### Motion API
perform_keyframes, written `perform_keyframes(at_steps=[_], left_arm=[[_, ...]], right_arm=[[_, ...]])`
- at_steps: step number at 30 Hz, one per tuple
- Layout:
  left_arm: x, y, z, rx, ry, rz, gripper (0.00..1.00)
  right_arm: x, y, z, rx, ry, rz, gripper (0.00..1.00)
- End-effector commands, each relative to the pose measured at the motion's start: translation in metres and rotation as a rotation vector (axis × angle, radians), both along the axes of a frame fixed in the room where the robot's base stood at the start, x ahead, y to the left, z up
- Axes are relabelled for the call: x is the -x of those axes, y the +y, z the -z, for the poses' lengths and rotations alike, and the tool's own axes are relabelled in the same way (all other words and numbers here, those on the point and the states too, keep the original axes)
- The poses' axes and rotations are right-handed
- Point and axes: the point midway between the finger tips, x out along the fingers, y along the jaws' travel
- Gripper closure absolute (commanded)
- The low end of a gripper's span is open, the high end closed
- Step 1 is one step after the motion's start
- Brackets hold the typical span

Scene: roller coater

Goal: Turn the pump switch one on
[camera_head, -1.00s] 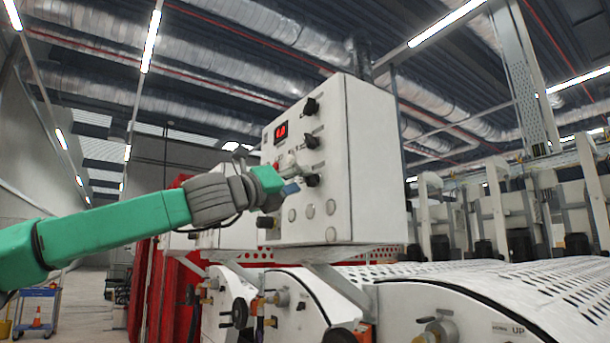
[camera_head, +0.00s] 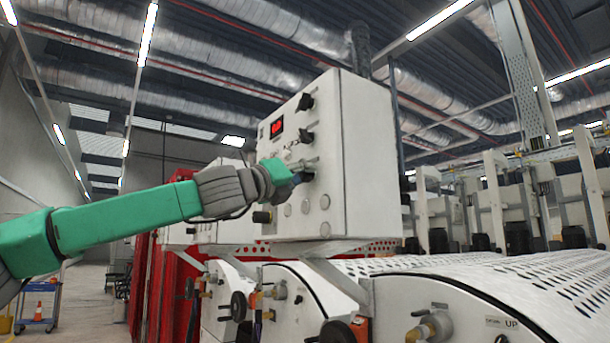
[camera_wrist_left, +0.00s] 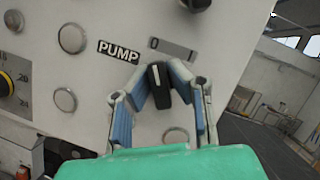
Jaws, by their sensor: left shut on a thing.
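The pump switch (camera_wrist_left: 158,86) is a black rotary knob with a white mark, beside the PUMP label (camera_wrist_left: 119,52) and a 0-to-1 scale plate (camera_wrist_left: 172,49) in the left wrist view. My left gripper (camera_wrist_left: 160,92) is shut on this knob, with its blue-padded fingers on either side of it. The knob's white mark points up toward the scale plate. In the head view, my left gripper (camera_head: 298,174) is at the lower front of the white control box (camera_head: 367,150) and hides most of the pump switch. My right gripper is in neither view.
Round silver buttons (camera_wrist_left: 72,38) lie close to the gripper. White perforated machine covers (camera_head: 480,275) stand below the box. Open floor lies at left.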

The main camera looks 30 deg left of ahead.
Motion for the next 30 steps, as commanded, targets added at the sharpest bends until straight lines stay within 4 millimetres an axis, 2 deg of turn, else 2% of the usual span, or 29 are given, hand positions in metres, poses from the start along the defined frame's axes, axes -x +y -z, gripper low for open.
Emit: perform_keyframes(at_steps=[11,21,30], left_arm=[[0.001,0.004,0.0,-0.104,-0.049,-0.006,1.0],[0.002,0.003,-0.002,-0.374,-0.161,-0.006,1.0],[0.003,0.001,-0.004,-0.635,-0.269,-0.005,1.0]], right_arm=[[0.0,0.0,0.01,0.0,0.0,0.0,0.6],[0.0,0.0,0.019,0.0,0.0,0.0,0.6],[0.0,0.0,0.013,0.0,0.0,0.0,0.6]])
